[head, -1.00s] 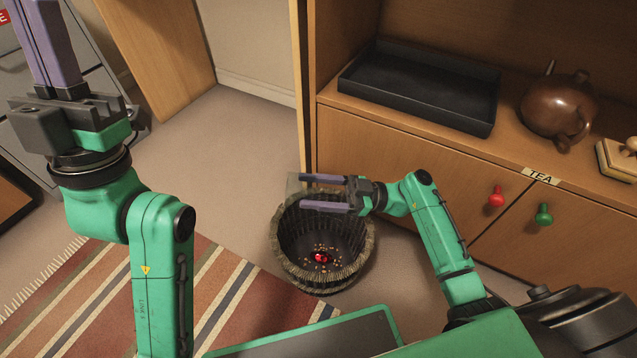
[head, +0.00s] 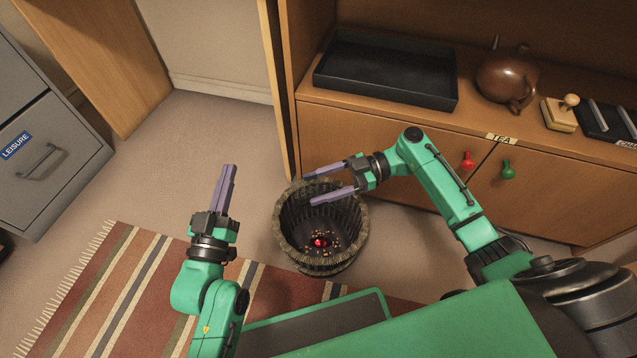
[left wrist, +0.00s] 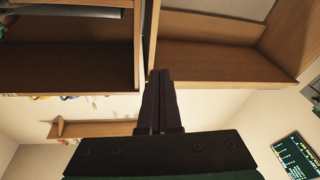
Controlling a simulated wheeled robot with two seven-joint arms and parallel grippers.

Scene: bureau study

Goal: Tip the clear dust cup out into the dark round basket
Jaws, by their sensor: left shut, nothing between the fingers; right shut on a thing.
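The dark round basket (head: 325,266) stands on the floor in front of the cabinet. A red piece (head: 319,243) and several small tan crumbs lie on its bottom. My right gripper (head: 313,188) is over the basket's back rim, its fingers apart and shut on the clear dust cup. The see-through cup can hardly be made out between the fingers, so its tilt and contents cannot be told. My left gripper (head: 230,168) is shut and empty, pointing up, left of the basket and apart from it. Its closed fingers also show in the left wrist view (left wrist: 160,95).
The wooden cabinet (head: 370,150) stands close behind the basket, with red (head: 468,160) and green (head: 507,170) knobs. A black tray (head: 385,75) and brown teapot (head: 507,80) are on it. A striped rug (head: 120,280) and grey filing cabinet (head: 50,150) are left. Floor between is clear.

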